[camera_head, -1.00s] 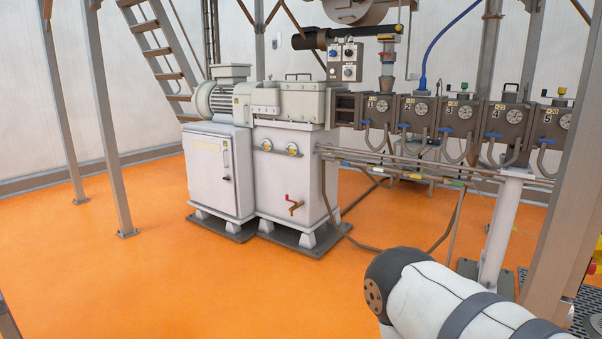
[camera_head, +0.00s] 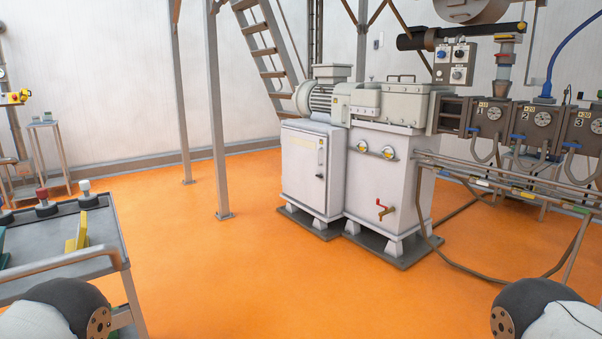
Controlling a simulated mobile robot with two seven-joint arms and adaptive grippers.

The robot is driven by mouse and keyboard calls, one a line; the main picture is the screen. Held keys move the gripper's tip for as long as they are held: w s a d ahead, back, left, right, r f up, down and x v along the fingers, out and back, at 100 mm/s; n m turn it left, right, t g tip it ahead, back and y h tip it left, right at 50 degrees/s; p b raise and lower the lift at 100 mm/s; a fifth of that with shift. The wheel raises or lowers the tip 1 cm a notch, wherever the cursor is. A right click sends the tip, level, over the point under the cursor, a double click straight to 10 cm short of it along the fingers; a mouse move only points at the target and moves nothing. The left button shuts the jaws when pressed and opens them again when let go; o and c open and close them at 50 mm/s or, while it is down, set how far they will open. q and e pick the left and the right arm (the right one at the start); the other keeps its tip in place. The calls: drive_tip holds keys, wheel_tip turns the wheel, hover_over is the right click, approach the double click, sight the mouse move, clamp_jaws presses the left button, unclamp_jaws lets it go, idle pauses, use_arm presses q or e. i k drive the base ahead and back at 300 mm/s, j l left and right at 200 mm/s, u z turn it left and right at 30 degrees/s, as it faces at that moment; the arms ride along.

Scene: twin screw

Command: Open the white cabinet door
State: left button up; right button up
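The white cabinet (camera_head: 308,172) stands on the floor near the middle of the head view, under a grey motor. Its front door looks closed, with a small dark handle (camera_head: 320,158) at its right side. A second white cabinet (camera_head: 380,195) with a red tap stands against its right side. Parts of my two arms show at the bottom left and bottom right corners, well short of the cabinet. Neither gripper is in view.
A grey cart (camera_head: 62,245) with a rail, knobs and a yellow piece stands at the front left. Steel posts (camera_head: 217,130) and a ladder (camera_head: 262,55) stand behind. Pipes (camera_head: 500,183) run to the right of the machine. Orange floor (camera_head: 270,285) lies clear before the cabinet.

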sight(304, 154)
drive_tip(key=i, duration=3.55)
drive_tip(key=i+l, duration=0.2)
drive_tip(key=i, duration=0.25)
drive_tip(key=i+l, duration=0.15)
drive_tip(key=i, duration=0.3)
drive_tip(key=i+l, duration=0.2)
drive_tip(key=i, duration=0.25)
drive_tip(key=i+l, duration=0.2)
drive_tip(key=i, duration=0.2)
